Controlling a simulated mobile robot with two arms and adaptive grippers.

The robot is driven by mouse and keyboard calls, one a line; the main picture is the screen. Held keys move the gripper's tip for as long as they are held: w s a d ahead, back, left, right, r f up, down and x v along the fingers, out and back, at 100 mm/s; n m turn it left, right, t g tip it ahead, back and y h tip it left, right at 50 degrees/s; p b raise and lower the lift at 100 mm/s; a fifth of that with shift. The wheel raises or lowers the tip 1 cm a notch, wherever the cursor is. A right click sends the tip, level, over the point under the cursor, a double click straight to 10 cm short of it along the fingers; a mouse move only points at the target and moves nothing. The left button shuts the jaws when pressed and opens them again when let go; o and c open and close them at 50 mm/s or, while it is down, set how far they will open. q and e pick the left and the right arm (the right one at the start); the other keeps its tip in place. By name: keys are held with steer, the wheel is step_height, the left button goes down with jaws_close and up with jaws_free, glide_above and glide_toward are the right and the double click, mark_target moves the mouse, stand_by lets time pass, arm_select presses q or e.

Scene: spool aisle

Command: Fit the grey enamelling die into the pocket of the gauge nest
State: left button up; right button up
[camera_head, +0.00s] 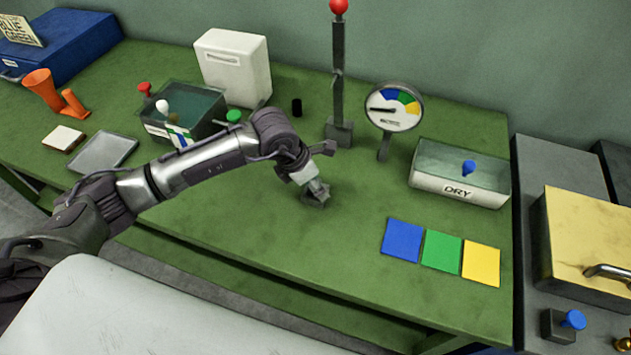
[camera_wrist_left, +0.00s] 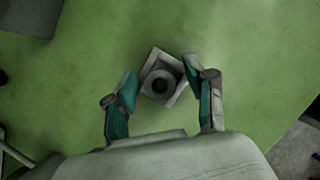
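The gauge nest, a small grey square block (camera_wrist_left: 153,56), sits on the green bench top under my left gripper (camera_wrist_left: 160,72). It also shows in the head view (camera_head: 317,200), partly covered by the gripper. A round grey piece with a dark round centre, which looks like the enamelling die (camera_wrist_left: 149,87), shows within the square outline of the nest. I cannot tell whether it is seated in the pocket or just above it. My left gripper, also in the head view (camera_head: 313,188), points down with its fingers apart, one on each side of the round piece. My right gripper is not in view.
A gauge on a stand (camera_head: 394,108), a dark post with a red ball (camera_head: 338,90) and a DRY tray (camera_head: 436,183) stand behind and right. Blue, green and yellow cards (camera_head: 442,250) lie front right. The bench between the nest and cards is clear.

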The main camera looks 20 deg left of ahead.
arm_select(q)
steer(key=shift+r, duration=0.2)
steer(key=shift+a+r, duration=0.15)
steer(key=shift+r, duration=0.1)
steer(key=b+v, duration=0.2)
steer(key=v, duration=0.9)
steer(key=shift+s+r, duration=0.1)
steer(key=shift+s, duration=0.05)
